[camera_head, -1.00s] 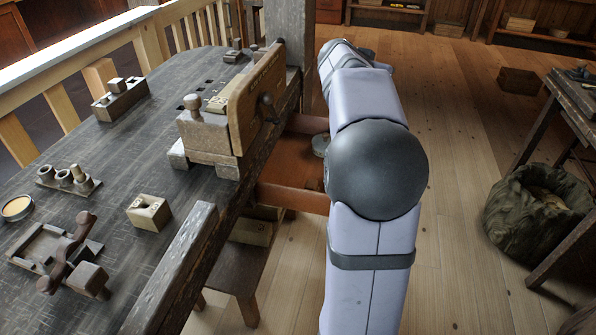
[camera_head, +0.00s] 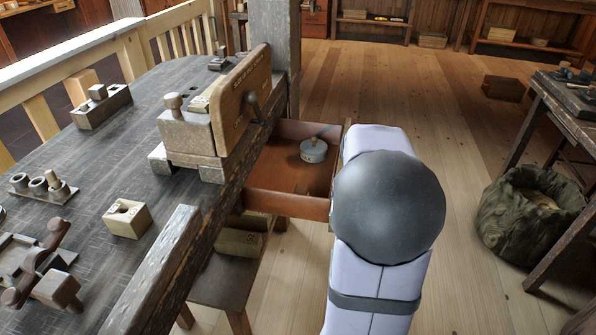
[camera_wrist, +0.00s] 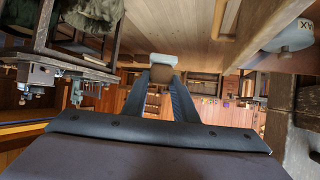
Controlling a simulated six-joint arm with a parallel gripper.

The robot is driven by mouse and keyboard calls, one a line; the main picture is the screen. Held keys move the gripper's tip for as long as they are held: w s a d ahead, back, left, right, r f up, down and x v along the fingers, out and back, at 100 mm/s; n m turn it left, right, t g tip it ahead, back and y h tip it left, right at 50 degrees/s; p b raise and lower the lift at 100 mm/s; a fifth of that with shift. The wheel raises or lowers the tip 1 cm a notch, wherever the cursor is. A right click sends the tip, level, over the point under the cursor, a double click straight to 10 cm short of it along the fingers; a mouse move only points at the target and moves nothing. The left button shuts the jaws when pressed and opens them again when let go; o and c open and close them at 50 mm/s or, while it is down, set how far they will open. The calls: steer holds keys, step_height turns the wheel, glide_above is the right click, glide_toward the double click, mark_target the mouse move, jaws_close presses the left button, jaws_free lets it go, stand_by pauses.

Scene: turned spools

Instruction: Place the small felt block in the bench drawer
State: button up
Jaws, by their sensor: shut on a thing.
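My gripper (camera_wrist: 163,78) is shut on a small block (camera_wrist: 164,61), pale on one side and brown on the other, held at the fingertips in the wrist view. I take it for the felt block. In the head view my own arm hides the gripper and the block. The bench drawer (camera_head: 287,206) is pulled open below the bench's right edge, its reddish-brown floor partly bare. A round grey-blue lidded tin (camera_head: 313,150) sits inside, towards the far side. It also shows at the upper right of the wrist view (camera_wrist: 284,38). The block appears apart from the drawer.
The dark workbench (camera_head: 130,170) carries a vise (camera_head: 205,130), a pale notched block (camera_head: 127,218) and several small wooden pieces. A stool (camera_head: 222,280) stands beneath. A cloth sack (camera_head: 530,215) and a side table stand at right. Floor between is clear.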

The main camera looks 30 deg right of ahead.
steer(key=w+a+p, duration=0.6)
steer(key=w+a, duration=0.7)
steer(key=f, duration=0.7)
steer(key=shift+w+a+b, duration=0.25)
steer(key=shift+b, duration=0.1)
steer(key=shift+f, duration=1.8)
steer(key=shift+w+a+f, duration=0.1)
steer(key=shift+w+f, duration=0.05)
steer(key=shift+f, duration=0.3)
steer(key=shift+f, duration=0.2)
steer(key=o, duration=1)
steer(key=shift+r, duration=0.2)
